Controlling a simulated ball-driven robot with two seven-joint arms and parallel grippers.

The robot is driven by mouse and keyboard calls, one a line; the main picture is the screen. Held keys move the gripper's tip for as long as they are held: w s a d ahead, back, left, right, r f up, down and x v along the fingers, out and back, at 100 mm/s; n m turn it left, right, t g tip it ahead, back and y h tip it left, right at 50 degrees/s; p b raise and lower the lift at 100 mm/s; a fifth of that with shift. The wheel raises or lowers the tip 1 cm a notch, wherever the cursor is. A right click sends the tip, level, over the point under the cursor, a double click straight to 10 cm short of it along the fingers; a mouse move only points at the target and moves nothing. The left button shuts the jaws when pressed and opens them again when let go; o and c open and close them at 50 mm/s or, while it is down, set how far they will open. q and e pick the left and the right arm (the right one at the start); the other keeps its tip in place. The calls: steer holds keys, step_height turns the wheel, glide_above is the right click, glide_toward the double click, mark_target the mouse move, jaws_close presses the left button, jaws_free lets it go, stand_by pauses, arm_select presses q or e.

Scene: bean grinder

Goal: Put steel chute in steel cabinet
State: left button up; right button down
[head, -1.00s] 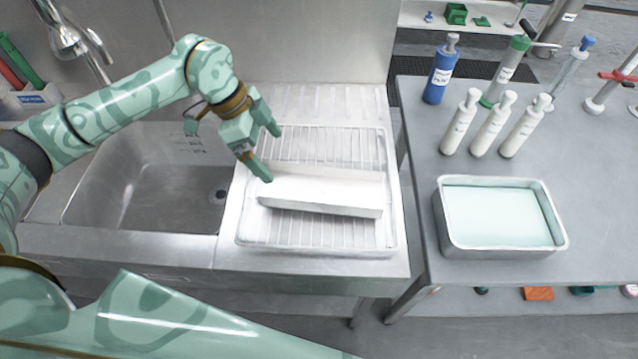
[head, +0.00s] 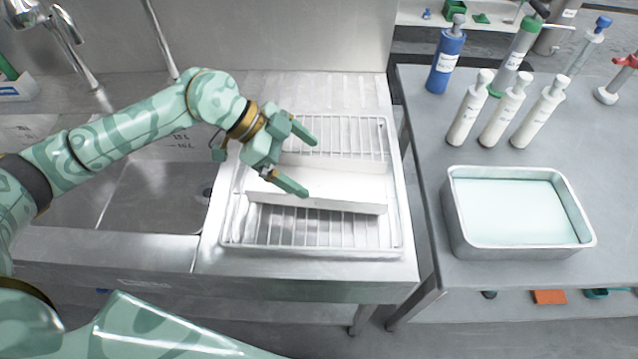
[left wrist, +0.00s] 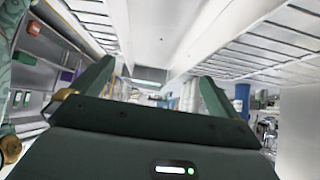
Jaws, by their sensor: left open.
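The steel chute (head: 335,190), a long pale metal trough, lies on the wire rack (head: 300,232) of the drainboard right of the sink. My left gripper (head: 308,167) is open, its two fingers pointing right over the chute's left part. One finger shows on the far side of the chute and the other over its near part. I cannot tell whether they touch it. In the left wrist view the open fingers (left wrist: 155,85) frame a bright pale surface, probably the chute. My right gripper is out of view. No steel cabinet can be made out.
The sink basin (head: 155,195) is left of the rack, with a faucet (head: 75,45) behind. A gap separates the drainboard from the right table, which holds a metal tray (head: 455,215), white bottles (head: 505,110) and a blue bottle (head: 443,65). A steel wall stands behind the sink.

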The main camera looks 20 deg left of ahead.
mark_target(336, 188)
arm_select(q)
steer(key=b+x, duration=0.1)
steer(key=x, duration=0.4)
steer(key=shift+s+f+b, duration=0.15)
steer(key=shift+b, duration=0.25)
steer(key=shift+c, duration=0.9)
steer(key=shift+r, duration=0.2)
steer(key=c, duration=1)
